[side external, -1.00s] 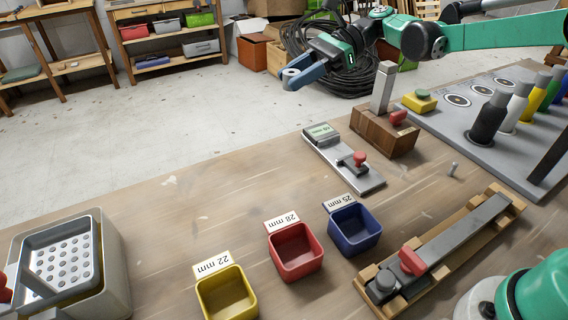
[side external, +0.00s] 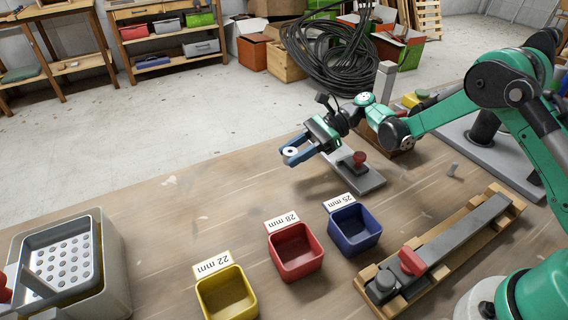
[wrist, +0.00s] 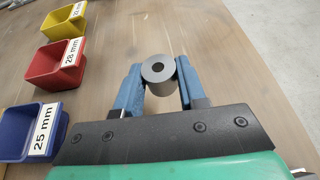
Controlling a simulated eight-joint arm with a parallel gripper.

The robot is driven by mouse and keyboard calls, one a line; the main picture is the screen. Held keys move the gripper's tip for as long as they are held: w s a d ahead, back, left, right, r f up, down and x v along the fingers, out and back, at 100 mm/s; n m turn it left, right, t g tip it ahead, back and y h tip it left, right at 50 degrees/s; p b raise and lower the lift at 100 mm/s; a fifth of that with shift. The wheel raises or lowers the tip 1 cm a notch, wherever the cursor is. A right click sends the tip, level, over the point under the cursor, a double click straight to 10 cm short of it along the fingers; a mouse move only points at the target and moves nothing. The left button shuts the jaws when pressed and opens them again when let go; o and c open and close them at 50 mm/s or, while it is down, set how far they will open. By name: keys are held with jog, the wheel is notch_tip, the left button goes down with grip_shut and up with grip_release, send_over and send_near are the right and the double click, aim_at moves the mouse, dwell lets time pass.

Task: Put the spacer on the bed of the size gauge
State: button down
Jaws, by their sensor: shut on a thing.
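My gripper (side external: 291,153) is shut on the spacer, a short grey cylinder with a centre hole; the blue fingers hold it in the air over the table. The spacer (wrist: 158,69) shows clearly between the fingertips in the wrist view, and it also shows in the side view (side external: 290,151). The size gauge (side external: 361,182) is a flat grey plate with a red knob, just right of and partly behind my gripper. Its far end and label are hidden by my gripper and wrist. The gauge is not in the wrist view.
Yellow (side external: 226,294), red (side external: 295,250) and blue (side external: 354,228) bins, labelled 22, 28 and 25 mm, stand at the front. A wooden rack with a grey bar (side external: 462,232) lies to the right. A grey container with a perforated tray (side external: 97,262) is at left. The table's left middle is clear.

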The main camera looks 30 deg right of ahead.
aim_at(294, 176)
jog(key=shift+f, duration=2)
jog(key=shift+f, duration=0.15)
jog(key=c, duration=0.5)
grip_release()
jog(key=shift+d, duration=0.1)
